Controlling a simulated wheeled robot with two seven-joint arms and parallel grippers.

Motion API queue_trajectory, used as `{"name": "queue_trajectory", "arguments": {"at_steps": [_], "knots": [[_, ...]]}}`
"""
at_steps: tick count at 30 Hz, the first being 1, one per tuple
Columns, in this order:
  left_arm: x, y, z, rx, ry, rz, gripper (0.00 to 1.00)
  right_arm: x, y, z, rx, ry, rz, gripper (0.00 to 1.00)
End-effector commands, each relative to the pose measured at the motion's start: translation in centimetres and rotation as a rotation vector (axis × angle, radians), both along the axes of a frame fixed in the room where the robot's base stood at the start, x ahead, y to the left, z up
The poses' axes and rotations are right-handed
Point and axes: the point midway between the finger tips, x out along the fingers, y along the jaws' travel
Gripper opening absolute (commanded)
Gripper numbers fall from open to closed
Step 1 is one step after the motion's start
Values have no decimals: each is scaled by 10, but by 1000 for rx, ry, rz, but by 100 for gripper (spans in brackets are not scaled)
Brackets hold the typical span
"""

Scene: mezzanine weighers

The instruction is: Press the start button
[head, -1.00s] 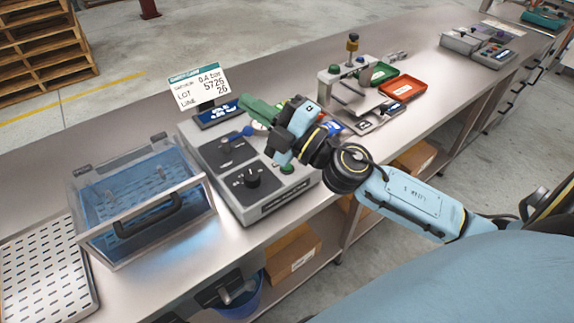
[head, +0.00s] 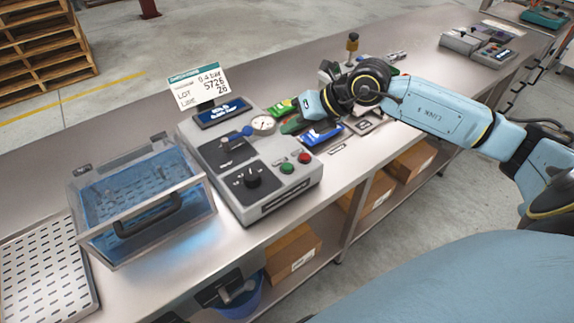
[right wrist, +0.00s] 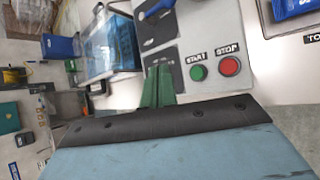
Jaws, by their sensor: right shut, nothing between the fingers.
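The grey control box (head: 285,204) stands on the bench. Its green start button (head: 287,168) is at the front right of the top panel, beside the red stop button (head: 304,158). In the right wrist view the start button (right wrist: 198,72) sits under a START label, left of the red stop button (right wrist: 230,66). My right gripper (head: 292,125), with green fingers, is beyond the buttons near the box's back right corner, apart from them. Its fingers (right wrist: 157,86) are together and empty in the wrist view. My left gripper is not in view.
The box also carries a black knob (head: 252,178), a blue lever (head: 240,133), a round gauge (head: 263,125) and a display (head: 222,113). A clear-lidded chamber (head: 200,205) stands left of it. A blue item (head: 322,137) lies to its right. A sign (head: 198,86) stands behind.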

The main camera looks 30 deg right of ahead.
Motion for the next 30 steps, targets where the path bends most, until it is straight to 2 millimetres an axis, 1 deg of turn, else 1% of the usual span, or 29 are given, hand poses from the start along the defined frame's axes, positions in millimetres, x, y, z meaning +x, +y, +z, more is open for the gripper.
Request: {"name": "queue_trajectory", "arguments": {"at_steps": [5, 8, 11, 21, 24, 30], "knots": [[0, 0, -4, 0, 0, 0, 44, 0, 1, -5, 2, 0, 1, 0], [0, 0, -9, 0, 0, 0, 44, 0, 1, -13, 3, 1, 1, 0], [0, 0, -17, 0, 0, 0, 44, 0, 1, -24, 3, 1, 1, 0], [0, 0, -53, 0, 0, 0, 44, 0, 1, -73, 2, 0, 2, 0], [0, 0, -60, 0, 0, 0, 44, 0, 1, -83, 2, -1, 2, 0], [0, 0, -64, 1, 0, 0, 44, 0, 1, -89, 2, -1, 2, 0]]}}
